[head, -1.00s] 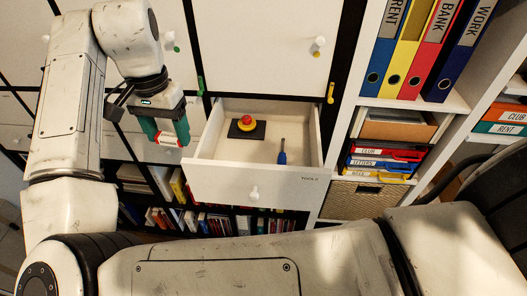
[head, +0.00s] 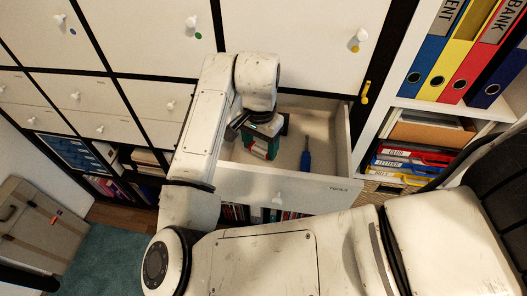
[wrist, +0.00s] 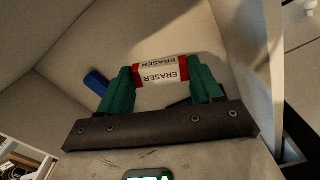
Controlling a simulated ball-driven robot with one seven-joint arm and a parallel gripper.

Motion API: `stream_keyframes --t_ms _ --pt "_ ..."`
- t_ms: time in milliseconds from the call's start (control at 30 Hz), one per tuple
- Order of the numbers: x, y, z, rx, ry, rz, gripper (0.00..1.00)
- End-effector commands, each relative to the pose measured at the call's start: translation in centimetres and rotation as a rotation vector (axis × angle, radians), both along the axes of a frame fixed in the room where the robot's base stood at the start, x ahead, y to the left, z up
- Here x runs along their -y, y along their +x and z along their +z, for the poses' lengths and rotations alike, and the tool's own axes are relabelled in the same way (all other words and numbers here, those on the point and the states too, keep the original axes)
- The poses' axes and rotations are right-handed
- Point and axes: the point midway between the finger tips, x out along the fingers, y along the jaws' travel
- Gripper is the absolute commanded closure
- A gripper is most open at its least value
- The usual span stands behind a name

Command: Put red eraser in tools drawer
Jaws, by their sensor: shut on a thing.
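My gripper (head: 262,149) is shut on the eraser (wrist: 160,72), which has a white sleeve printed ERASER and red ends. In the wrist view the eraser lies crosswise between my green fingers. In the head view my gripper mostly hides it. The tools drawer (head: 305,192) is pulled open, with its label on the right of the front. My gripper is over the drawer's left part in the head view; whether the eraser touches the drawer floor I cannot tell.
A blue-handled screwdriver (head: 305,161) lies in the drawer, right of my gripper; its blue handle also shows in the wrist view (wrist: 96,82). Binders (head: 425,62) stand on the right shelf.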

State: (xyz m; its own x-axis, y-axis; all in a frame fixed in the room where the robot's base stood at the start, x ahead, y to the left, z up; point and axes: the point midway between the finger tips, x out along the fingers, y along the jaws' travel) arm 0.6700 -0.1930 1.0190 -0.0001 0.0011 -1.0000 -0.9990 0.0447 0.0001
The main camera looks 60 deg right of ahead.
Motion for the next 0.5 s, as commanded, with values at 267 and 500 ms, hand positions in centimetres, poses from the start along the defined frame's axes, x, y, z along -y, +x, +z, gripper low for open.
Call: stream_keyframes --t_ms 267,500 --pt "0.0 0.0 -2.2 -0.001 0.000 0.001 0.69" --pt "0.0 0.0 -4.9 -0.001 0.000 0.000 0.69"
